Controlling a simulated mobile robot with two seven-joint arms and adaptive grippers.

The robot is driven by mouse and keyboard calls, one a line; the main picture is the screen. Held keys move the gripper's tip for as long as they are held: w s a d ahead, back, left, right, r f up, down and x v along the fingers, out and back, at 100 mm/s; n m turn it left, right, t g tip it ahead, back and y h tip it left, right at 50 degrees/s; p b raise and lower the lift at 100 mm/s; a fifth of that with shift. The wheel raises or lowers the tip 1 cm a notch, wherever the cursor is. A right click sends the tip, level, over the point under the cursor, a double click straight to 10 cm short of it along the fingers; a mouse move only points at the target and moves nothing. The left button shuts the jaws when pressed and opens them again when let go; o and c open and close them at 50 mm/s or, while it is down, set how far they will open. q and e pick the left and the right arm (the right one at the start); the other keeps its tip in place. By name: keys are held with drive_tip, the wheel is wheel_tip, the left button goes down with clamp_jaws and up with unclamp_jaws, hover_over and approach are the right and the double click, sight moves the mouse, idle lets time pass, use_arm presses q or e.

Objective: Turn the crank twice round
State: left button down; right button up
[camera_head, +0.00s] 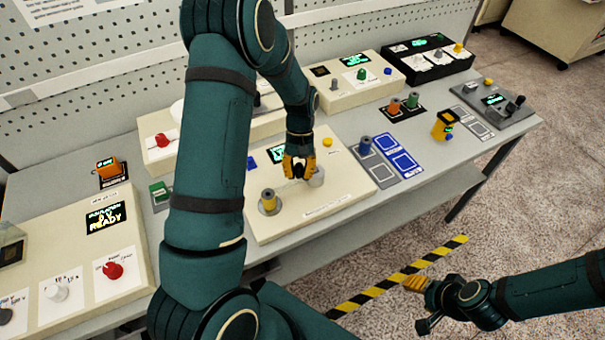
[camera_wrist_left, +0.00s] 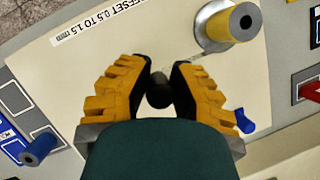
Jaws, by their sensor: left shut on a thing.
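The winding unit (camera_head: 335,205) is a cream box with a yellow spindle (camera_head: 268,201) at its left, also at the upper right of the left wrist view (camera_wrist_left: 236,24). My left gripper (camera_head: 298,172) is over the middle of this box, pointing down. In the left wrist view its yellow fingers are closed around the crank's dark knob (camera_wrist_left: 159,93). A thin, pale crank arm shows only in part beside the fingers; the rest is hidden. My right gripper (camera_head: 418,284) hangs over the floor at lower right, away from the bench; its finger opening is unclear.
A cream unit marked READY (camera_head: 107,217) stands at the left. Blue-marked pads (camera_head: 403,161) with a blue peg (camera_head: 365,146) lie right of the winding unit. More cream and black units stand behind. A yellow-black stripe (camera_head: 400,275) marks the floor.

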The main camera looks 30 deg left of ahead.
use_arm(q)
drive_tip(key=m, duration=0.1)
drive_tip(key=a+m+y, duration=0.1)
drive_tip(key=m, duration=0.1)
drive_tip(key=shift+w+a+f, duration=0.1)
drive_tip(key=shift+w, duration=0.25)
drive_tip(key=m, duration=0.1)
drive_tip(key=w+m+y, duration=0.1)
drive_tip(key=shift+a+m+g, duration=0.3)
drive_tip(key=shift+a, duration=0.1)
drive_tip(key=m, duration=0.1)
drive_tip(key=w+m+y, duration=0.1)
drive_tip(key=m, duration=0.1)
drive_tip(key=w+a+m+y, duration=0.1)
drive_tip(key=m, duration=0.1)
drive_tip(key=shift+w+b, duration=0.15)
drive_tip(key=shift+b, duration=0.2)
drive_tip(key=shift+m, duration=0.3)
drive_tip(key=c, duration=0.8)
unclamp_jaws()
drive_tip(key=shift+w, duration=0.1)
drive_tip(key=shift+c, duration=0.2)
drive_tip(key=v, duration=1.2)
drive_tip(key=shift+s+d, duration=0.2)
drive_tip(key=shift+s, duration=0.15)
